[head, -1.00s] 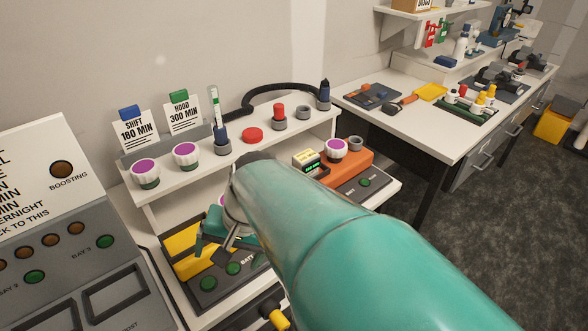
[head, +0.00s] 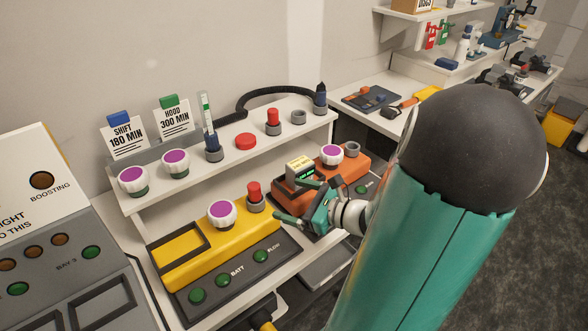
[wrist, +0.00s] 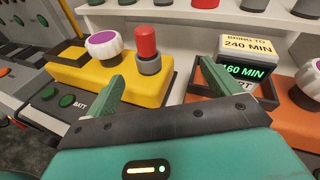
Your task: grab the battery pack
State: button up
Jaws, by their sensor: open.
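The likely battery pack is a small block with a cream top reading "BRING TO 240 MIN" and a green display reading "160 MIN". It sits in a dark-framed bay of the orange unit (head: 345,169); the block (head: 300,172) is upright there. In the wrist view the block (wrist: 244,72) is right of centre, behind and right of my right finger, which covers part of the bay. My gripper (head: 297,202) is open and empty, in front of the block. In the wrist view my gripper (wrist: 172,62) has its fingers spread, with a red-capped post between them in the picture.
The yellow unit (head: 190,262) at left has an empty framed bay, a purple-topped knob (head: 221,214) and a red-capped post (head: 255,195). A white shelf (head: 230,172) with knobs and cards stands behind. The orange unit's purple knob (head: 332,154) is right of the block.

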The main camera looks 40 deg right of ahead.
aim_at(296, 159)
jog(key=s+d+m+t+h, duration=0.35)
jog(key=d+m+h, duration=0.25)
jog(key=d, duration=0.3)
jog(key=shift+g, duration=0.45)
jog(key=w, duration=0.8)
jog(key=w+d+r, duration=0.1)
jog(key=w, duration=0.4)
jog(key=shift+w, duration=0.1)
jog(key=c, duration=1.3)
jog(key=shift+c, duration=0.4)
jog(key=shift+d+r, duration=0.1)
